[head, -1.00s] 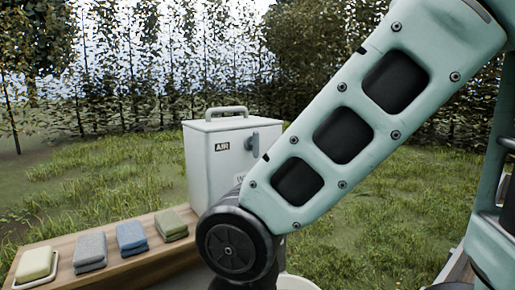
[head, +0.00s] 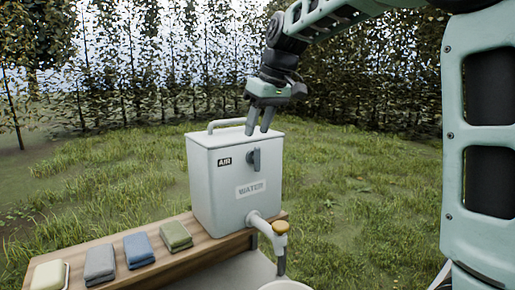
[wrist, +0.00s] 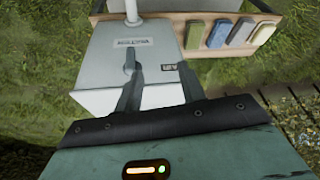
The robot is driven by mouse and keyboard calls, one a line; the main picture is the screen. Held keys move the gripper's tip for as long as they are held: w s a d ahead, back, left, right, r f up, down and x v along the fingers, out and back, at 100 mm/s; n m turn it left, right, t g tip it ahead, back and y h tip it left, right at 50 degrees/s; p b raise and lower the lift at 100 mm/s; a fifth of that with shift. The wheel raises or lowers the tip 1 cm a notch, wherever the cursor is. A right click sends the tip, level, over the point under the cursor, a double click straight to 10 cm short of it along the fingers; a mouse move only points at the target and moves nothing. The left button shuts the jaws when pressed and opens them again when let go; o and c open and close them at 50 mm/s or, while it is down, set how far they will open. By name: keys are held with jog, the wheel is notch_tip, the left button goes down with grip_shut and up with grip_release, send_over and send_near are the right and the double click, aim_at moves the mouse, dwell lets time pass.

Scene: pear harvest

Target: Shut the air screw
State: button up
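The air screw (head: 253,159) is a grey lever on the front of the white water tank (head: 215,190), right of its AIR label (head: 224,162). It stands roughly upright in the head view. My gripper (head: 260,129) is above the tank near its top right edge, fingers pointing down, open and empty, apart from the screw. In the wrist view the tank is upside down, and the screw (wrist: 129,57) shows beside the tip of the left finger.
Grass lies around.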

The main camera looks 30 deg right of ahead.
aim_at(258, 156)
jog(key=d+r, duration=0.4)
jog(key=d, duration=0.2)
jog(key=shift+m, duration=0.3)
jog(key=p+x, duration=0.1)
jog(key=x, duration=0.4)
jog(key=w+p+x, duration=0.1)
jog(key=p+x, duration=0.1)
jog(key=x, duration=0.4)
jog(key=p+x, duration=0.2)
jog(key=x, duration=0.4)
jog(key=shift+w+d+r, duration=0.2)
jog(key=shift+w, duration=0.2)
grip_shut()
